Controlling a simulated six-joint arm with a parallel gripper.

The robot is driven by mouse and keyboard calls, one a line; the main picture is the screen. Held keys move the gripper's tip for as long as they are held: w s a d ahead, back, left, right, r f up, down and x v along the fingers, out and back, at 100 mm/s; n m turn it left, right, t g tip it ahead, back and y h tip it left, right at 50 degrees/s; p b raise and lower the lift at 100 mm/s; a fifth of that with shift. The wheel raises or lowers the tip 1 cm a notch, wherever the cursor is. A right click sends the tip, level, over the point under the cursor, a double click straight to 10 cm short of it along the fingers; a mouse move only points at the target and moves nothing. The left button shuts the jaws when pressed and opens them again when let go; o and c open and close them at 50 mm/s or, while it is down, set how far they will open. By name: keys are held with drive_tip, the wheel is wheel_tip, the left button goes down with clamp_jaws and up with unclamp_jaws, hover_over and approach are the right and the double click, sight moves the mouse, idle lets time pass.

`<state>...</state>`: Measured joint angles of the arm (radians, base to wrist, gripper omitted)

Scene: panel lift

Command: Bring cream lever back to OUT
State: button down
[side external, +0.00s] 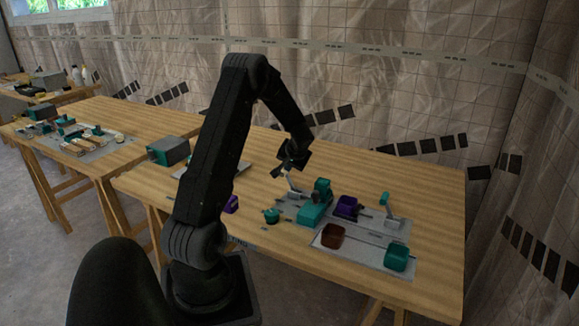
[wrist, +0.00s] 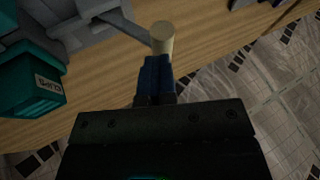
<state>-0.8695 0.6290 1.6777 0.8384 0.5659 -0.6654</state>
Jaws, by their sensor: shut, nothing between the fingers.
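The cream lever shows in the wrist view as a cream cylindrical knob (wrist: 163,38) at the end of a grey arm (wrist: 122,24). In the side external view, its pale arm (side external: 292,187) rises from the panel below my gripper (side external: 281,171). In the wrist view my gripper (wrist: 155,62) has its blue fingers together and empty, with the tips right beside the knob. I cannot tell whether they touch it. The lever's OUT marking cannot be read.
A teal block (wrist: 32,85) with a small label sits left of the lever in the wrist view. The table's far right is clear.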

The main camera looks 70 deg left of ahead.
drive_tip(key=s+a+r+v, duration=0.1)
drive_tip(key=a+r+v, duration=0.1)
drive_tip(key=v, duration=1)
drive_tip(key=w+d+r+m+t+h, duration=0.15)
drive_tip(key=d+r, duration=0.35)
drive_tip(key=d, duration=0.8)
drive_tip(key=s+d+r+m+t+h, duration=0.1)
drive_tip(key=s+d+m, duration=0.3)
drive_tip(key=d, duration=1)
drive_tip(key=s+d+r+m+t+h, duration=0.1)
drive_tip(key=s+d+m+t+h, duration=0.3)
drive_tip(key=d, duration=1)
drive_tip(key=s, duration=0.3)
drive_tip(key=shift+d+r, duration=0.2)
drive_tip(key=shift+r, duration=0.05)
